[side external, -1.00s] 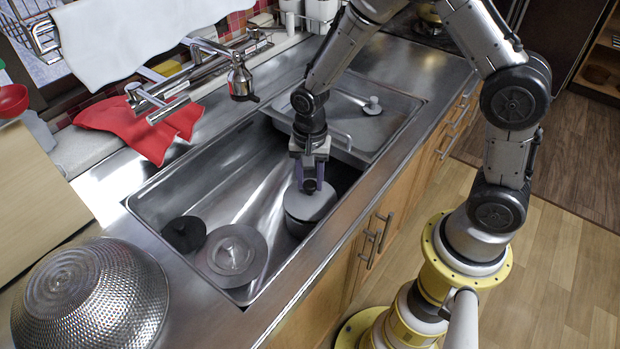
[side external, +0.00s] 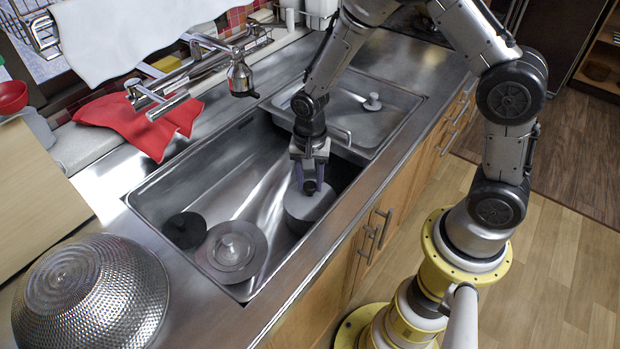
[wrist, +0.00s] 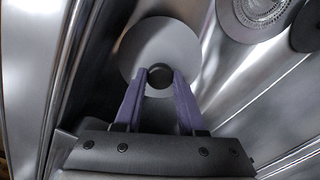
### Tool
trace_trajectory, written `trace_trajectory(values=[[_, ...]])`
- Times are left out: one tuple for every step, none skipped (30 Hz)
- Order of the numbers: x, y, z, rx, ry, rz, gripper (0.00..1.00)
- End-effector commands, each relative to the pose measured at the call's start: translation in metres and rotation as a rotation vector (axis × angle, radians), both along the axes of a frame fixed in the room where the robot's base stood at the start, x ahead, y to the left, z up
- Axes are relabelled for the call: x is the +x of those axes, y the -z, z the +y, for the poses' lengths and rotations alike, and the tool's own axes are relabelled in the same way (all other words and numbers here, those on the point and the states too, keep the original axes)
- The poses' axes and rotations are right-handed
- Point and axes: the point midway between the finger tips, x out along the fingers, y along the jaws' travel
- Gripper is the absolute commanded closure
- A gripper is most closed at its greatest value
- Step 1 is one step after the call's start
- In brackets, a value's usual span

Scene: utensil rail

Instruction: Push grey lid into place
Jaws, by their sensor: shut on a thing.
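In the wrist view my gripper (wrist: 160,78) is shut on the dark knob (wrist: 160,74) at the middle of the grey lid (wrist: 148,47). My gripper hides part of the far edge.
A metal colander (side external: 90,295) stands on the left counter. The sink's middle is clear.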

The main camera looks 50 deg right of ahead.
Motion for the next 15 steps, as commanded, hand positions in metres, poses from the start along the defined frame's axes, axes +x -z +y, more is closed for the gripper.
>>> trace_trajectory(values=[[0.0001,0.0011,0.0,0.0,0.0,0.0,1.0],[0.0001,0.0016,0.0,0.0,0.0,0.0,1.0],[0.0001,0.0024,0.0,0.0,0.0,0.0,1.0],[0.0001,0.0029,0.0,0.0,0.0,0.0,1.0],[0.0002,0.0028,0.0,0.0,0.0,-0.001,0.57],[0.0003,0.0027,0.0001,0.0,0.0,-0.001,0.5],[0.0003,0.0026,0.0001,0.0,0.0,-0.001,0.45],[0.0002,0.0026,0.0,0.0,0.0,-0.001,0.39],[0.0002,0.0026,0.0,0.0,0.0,-0.001,0.32],[0.0002,0.0026,0.0,0.0,0.0,-0.001,0.27],[0.0002,0.0026,0.0,0.0,0.0,-0.001,0.26],[0.0002,0.0026,0.0,0.0,0.0,-0.001,0.26],[0.0002,0.0025,0.0,0.0,0.0,-0.001,0.26],[0.0002,0.0025,0.0,0.0,0.0,-0.001,0.26],[0.0002,0.0025,0.0,0.0,0.0,0.0,0.26]])
